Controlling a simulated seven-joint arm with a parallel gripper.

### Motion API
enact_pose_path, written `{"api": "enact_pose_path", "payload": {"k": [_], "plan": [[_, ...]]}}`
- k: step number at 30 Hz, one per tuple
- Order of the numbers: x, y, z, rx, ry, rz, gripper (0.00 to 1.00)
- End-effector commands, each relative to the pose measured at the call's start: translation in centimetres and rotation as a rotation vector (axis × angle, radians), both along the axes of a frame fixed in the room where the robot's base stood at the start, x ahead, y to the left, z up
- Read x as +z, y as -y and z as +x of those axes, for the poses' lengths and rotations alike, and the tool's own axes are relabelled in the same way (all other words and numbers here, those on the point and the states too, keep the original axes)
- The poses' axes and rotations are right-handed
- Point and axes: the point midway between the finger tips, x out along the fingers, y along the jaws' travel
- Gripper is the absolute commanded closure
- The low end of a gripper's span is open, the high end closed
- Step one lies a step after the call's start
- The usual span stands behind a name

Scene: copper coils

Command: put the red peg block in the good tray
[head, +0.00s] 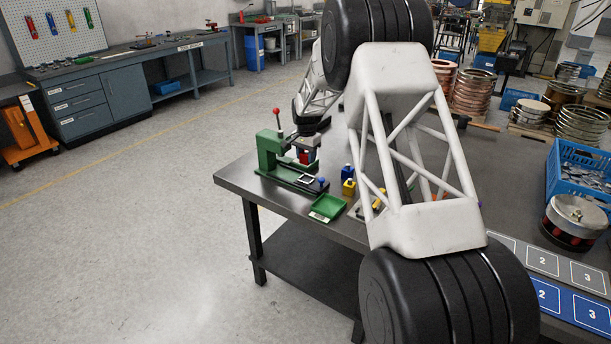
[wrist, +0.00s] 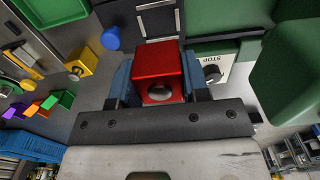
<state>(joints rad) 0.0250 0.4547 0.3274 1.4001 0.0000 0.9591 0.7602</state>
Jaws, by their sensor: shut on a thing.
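The red peg block (wrist: 158,66) sits between the two blue fingers of my gripper (wrist: 157,80) in the wrist view, with a round hole or recess facing the camera. In the head view my gripper (head: 305,148) is shut on the red block (head: 304,157), beside the green press and over its base. Whether the block touches the base, I cannot tell. A green tray (head: 327,207) with a pale label lies on the bench to the front right of the press. It also shows at the top left of the wrist view (wrist: 48,10). The label is too small to read.
The green press (head: 268,152) has a red-knobbed lever and a blue knob (head: 322,181) on its base. A yellow peg block (head: 348,188) and a blue one (head: 347,171) stand near the tray. A STOP plate (wrist: 208,68) is close to my gripper.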

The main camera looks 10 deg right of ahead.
Motion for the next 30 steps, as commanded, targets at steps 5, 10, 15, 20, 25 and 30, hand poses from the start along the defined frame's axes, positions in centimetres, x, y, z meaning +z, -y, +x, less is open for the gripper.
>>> {"api": "enact_pose_path", "payload": {"k": [5, 10, 15, 20, 25, 30], "plan": [[0.0, 0.0, 0.0, 0.000, 0.000, 0.000, 0.78], [0.0, 0.1, -0.1, 0.000, 0.000, 0.000, 0.78], [0.0, 0.5, -1.2, -0.001, 0.000, 0.000, 0.78], [0.0, 1.5, -3.5, -0.001, 0.000, 0.000, 0.78], [-0.2, 2.7, -7.1, -0.002, -0.001, 0.001, 0.78], [-0.4, 3.9, -11.0, -0.001, 0.000, 0.000, 0.78]]}}
